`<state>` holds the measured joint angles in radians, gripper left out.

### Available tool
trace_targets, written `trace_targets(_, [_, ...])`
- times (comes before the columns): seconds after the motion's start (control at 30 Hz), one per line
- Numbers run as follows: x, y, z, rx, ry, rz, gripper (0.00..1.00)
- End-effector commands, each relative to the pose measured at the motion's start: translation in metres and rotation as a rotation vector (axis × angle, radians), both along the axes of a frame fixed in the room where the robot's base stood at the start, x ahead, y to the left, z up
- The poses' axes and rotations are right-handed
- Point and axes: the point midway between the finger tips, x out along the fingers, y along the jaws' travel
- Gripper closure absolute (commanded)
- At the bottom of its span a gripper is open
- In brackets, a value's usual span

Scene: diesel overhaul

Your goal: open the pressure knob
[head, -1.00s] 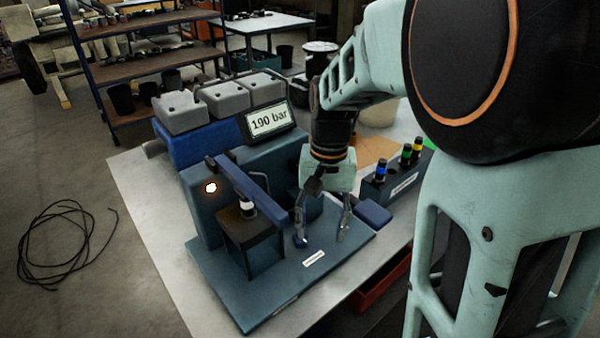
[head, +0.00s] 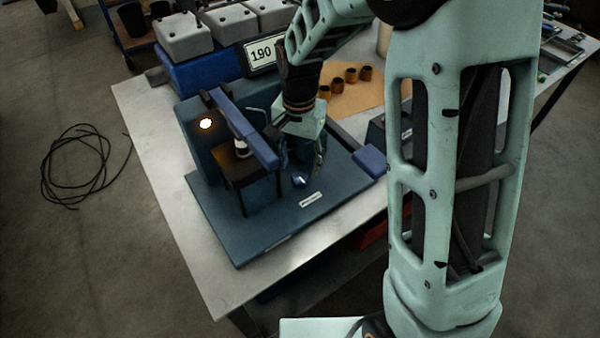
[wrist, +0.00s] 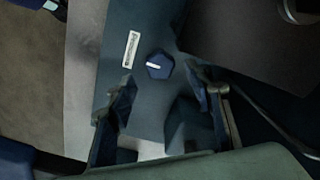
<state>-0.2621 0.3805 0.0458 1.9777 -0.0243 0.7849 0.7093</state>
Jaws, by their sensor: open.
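The pressure knob (head: 299,180) is a small dark blue knob on the flat base plate of the teal test stand (head: 265,240). In the wrist view the knob (wrist: 158,68) shows a white pointer line and lies between and just beyond my fingertips. A white label (wrist: 131,49) is beside it. My gripper (head: 302,168) is open and points down over the plate, close above the knob. In the wrist view its two fingers (wrist: 162,80) are spread wide and empty. Contact with the knob does not show.
A display (head: 262,54) reading 190, partly covered by my arm, tops the stand. A blue bar (head: 245,130) and dark block (head: 248,172) stand left of the knob. A blue block (head: 369,160) is at right.

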Motion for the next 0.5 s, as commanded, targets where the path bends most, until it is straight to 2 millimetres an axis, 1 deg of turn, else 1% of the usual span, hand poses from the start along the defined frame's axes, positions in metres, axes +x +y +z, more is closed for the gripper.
trace_targets(0.03, [-0.001,0.0,-0.01,-0.002,0.004,0.0,0.53])
trace_targets(0.1, [-0.001,0.0,-0.023,-0.002,0.004,0.0,0.53])
trace_targets(0.2, [0.0,0.0,-0.036,-0.001,0.003,0.0,0.53])
trace_targets(0.33, [0.0,0.0,-0.047,0.0,0.0,0.0,0.53])
trace_targets(0.5, [0.0,0.0,-0.052,0.001,-0.001,0.0,0.53])
